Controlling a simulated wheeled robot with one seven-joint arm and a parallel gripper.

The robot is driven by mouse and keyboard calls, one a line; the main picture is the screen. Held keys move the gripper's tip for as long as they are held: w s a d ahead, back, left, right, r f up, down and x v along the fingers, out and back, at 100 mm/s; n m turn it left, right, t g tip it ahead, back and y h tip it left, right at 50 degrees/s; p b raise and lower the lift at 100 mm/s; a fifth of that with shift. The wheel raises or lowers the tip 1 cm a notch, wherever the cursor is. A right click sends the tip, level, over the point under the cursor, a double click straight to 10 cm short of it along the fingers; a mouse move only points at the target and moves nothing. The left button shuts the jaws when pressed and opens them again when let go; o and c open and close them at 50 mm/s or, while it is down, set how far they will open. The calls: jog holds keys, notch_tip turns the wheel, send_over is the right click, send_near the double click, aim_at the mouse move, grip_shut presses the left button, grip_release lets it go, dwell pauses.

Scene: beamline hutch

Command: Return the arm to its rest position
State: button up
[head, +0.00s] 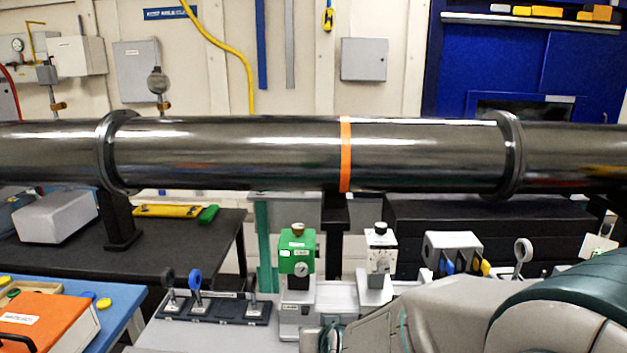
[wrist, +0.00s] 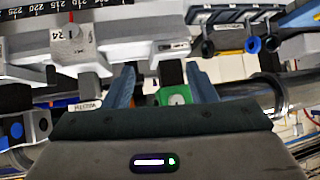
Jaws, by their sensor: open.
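My gripper (wrist: 163,80) shows in the wrist view with its two blue-grey fingers apart and nothing held between them. A green block (wrist: 178,96) shows behind the gap, nearer the right finger; I cannot tell its distance. In the head view my arm (head: 450,315) reaches in from the lower right, low over the front of the bench. Its far end is at the bottom edge, below the green-topped device (head: 297,250), and the fingers cannot be made out there.
A long dark beam pipe (head: 240,153) crosses the head view above the bench. A white device (head: 380,252) stands right of the green one. A dark rack (head: 215,308) with ring holders lies left. An orange binder (head: 48,322) lies on a blue surface (head: 122,306).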

jog(key=s+d+r+g+h, duration=0.1)
jog(key=s+d+r+g, duration=0.2)
jog(key=s+d, duration=0.3)
jog(key=s+d+r+m+g+h, duration=0.1)
jog(key=s+d+r+g, duration=0.2)
jog(key=s+d, duration=0.4)
jog(key=s, duration=0.5)
jog(key=shift+s+d+r+g, duration=0.15)
jog(key=shift+s+d+g, duration=0.05)
jog(key=shift+g, duration=0.1)
